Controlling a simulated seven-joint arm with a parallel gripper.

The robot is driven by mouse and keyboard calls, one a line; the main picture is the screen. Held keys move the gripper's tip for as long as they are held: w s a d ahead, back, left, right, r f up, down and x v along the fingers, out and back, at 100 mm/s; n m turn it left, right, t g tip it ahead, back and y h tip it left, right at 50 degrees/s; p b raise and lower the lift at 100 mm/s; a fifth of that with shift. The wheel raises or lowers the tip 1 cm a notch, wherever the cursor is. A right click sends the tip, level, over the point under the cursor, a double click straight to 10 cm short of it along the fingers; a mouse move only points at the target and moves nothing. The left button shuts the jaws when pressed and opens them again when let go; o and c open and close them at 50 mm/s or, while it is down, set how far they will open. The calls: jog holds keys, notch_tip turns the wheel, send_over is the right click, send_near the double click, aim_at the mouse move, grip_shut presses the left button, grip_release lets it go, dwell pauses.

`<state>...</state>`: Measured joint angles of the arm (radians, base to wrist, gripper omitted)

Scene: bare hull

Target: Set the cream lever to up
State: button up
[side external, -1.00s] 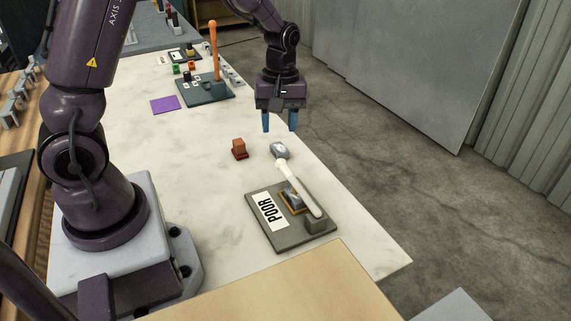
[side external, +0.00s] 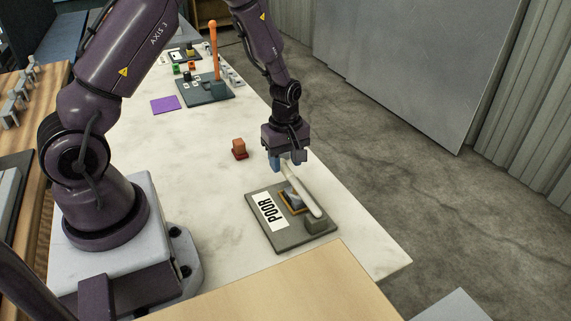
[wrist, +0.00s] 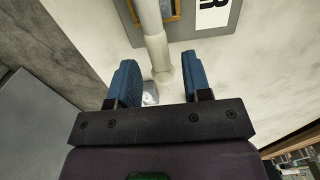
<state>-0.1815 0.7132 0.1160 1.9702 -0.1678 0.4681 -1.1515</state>
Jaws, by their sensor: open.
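My gripper (side external: 287,163) is open over the lever's free end. In the wrist view the lever (wrist: 157,50) comes down between the two blue fingers (wrist: 160,85), its rounded tip level with them. I cannot tell whether either finger touches it. In the side view the near finger and gripper body hide part of the tip.
A small orange-brown block on a red base (side external: 239,149) stands left of my gripper. Farther back are an orange lever (side external: 214,50) on a dark plate and a purple square (side external: 165,105). A silvery object (wrist: 150,93) shows beyond the lever tip. The table's right edge is close.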

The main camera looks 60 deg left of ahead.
jog(key=shift+f, duration=0.8)
grip_shut()
jog(key=shift+r, duration=0.15)
